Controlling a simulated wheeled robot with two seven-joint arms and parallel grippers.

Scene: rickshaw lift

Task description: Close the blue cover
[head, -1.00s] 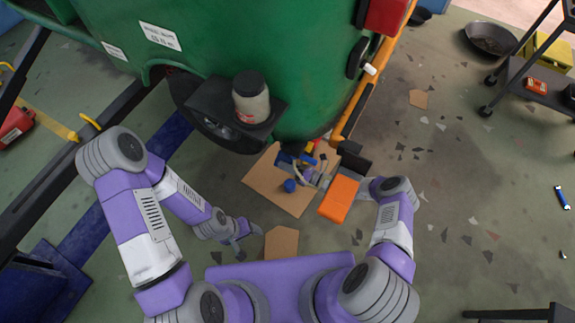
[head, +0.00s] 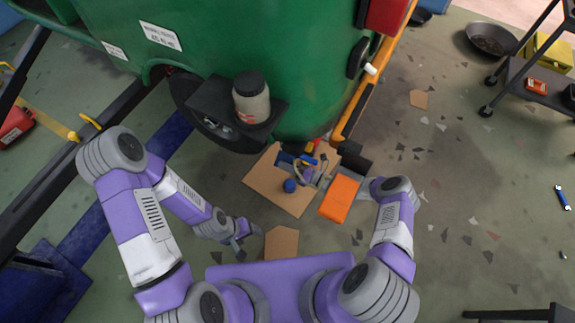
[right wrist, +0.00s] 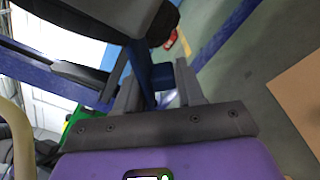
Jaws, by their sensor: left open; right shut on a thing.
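A blue piece (right wrist: 155,78), which may be the blue cover or part of it, is between the two fingers of my right gripper (right wrist: 160,88) in the right wrist view. My right gripper is shut on it. In the head view the right gripper (head: 304,165) is below the green body (head: 240,60), with small blue parts near its fingers. Whether the cover is open or closed cannot be made out. My left gripper (head: 242,240) is open and empty, low over the floor, left of the cardboard.
A cardboard sheet (head: 264,178) lies under the right gripper with a round blue object (head: 289,186) above or on it. A dark holder (head: 215,103) with a jar (head: 251,97) juts from the green body. An orange bar (head: 345,120) runs beside it.

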